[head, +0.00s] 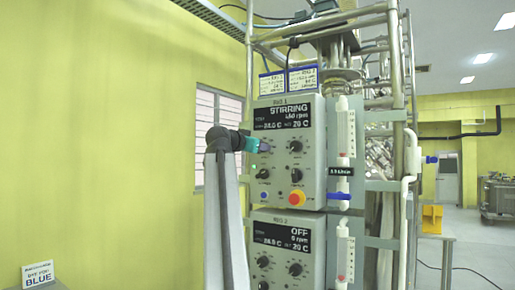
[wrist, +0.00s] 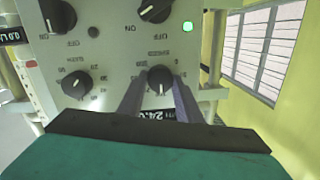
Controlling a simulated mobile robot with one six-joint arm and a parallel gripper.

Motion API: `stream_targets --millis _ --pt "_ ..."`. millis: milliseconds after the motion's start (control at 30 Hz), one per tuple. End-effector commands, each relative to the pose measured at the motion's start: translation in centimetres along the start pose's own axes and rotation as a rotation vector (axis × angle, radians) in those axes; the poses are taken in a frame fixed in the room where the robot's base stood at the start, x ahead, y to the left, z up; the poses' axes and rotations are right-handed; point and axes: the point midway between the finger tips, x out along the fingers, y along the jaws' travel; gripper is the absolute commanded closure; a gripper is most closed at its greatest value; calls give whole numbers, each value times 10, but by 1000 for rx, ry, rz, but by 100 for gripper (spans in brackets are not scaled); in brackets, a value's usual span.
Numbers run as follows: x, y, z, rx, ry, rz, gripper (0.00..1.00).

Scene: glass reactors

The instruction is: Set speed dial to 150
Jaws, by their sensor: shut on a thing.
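The upper reactor control box (head: 318,190) has a dark display (head: 285,118) reading "STIRRING"; its rpm figure is too blurred to read surely. In the wrist view, which looks upside down, the black speed dial (wrist: 160,76) sits between the two fingers of my gripper (wrist: 159,92). The gripper is shut on this dial. A white pointer mark shows on the dial, pointing toward the display side. In the head view my teal gripper (head: 262,146) reaches the box from the left and hides most of the dial.
A second dial (head: 296,146) sits right of the speed dial and shows in the wrist view (wrist: 75,85). Below are black switches (head: 297,175), a blue button (head: 264,195) and a red-yellow emergency button (head: 297,198). A green light (wrist: 187,27) is lit. A second box (head: 310,225) stands below.

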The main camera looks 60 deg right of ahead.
Motion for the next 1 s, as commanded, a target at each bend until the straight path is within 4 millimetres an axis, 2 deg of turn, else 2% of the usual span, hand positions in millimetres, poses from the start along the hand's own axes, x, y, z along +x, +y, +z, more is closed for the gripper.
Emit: stream_targets --millis 133,167,233,267,667,867,1000 --pt "1 0 -4 -2 8 -2 91" --pt "1 0 -4 -2 7 -2 63" --pt "1 0 -3 -2 6 -2 52" --pt "1 0 -3 -2 5 -2 50" --pt "-3 0 -1 -2 2 -2 50" --pt "-19 0 0 -1 2 -3 50" --pt "-38 0 0 -2 3 -3 50"
